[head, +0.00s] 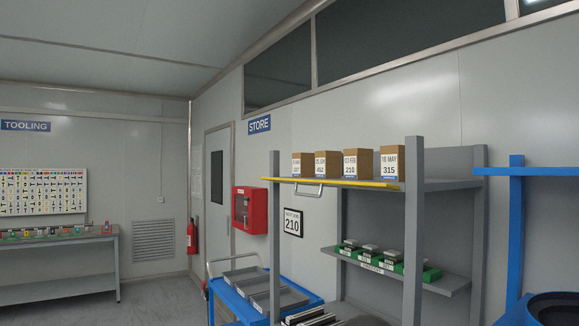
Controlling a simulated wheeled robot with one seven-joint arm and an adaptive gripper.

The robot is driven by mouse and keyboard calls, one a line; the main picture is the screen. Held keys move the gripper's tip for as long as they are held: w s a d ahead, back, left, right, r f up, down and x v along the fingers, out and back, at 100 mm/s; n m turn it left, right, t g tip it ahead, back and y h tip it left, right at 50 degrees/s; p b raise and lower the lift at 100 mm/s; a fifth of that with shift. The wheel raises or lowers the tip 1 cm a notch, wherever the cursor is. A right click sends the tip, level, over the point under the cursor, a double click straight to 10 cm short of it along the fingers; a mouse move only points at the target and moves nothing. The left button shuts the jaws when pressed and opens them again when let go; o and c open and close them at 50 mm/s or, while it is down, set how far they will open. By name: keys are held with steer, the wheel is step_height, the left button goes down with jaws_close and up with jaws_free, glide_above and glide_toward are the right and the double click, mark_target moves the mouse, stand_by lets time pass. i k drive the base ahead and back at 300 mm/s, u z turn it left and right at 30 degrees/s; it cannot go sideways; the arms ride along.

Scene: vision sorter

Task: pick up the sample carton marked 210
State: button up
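The sample carton marked 210 (358,164) is a brown box with a white label on its front. It stands upright on the top level of a grey rack, on a yellow-edged shelf (335,183) with a metal handle at its front. It is third from the left in a row of similar cartons. The carton marked 315 (389,163) is on its right and the one marked 452 (327,165) on its left. The leftmost carton (303,165) has a number too small to read surely. My gripper is not in view.
The grey rack's front posts (413,240) flank the opening. A lower shelf (450,283) holds green trays. A blue trolley (232,301) with grey trays stands left of the rack, blue shelving (517,220) right. A wall sign (293,223) reads 210. Floor is free at left.

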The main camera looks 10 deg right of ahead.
mark_target(357, 162)
steer(key=u, duration=1.8)
steer(key=i, duration=1.8)
steer(key=z, duration=3.4)
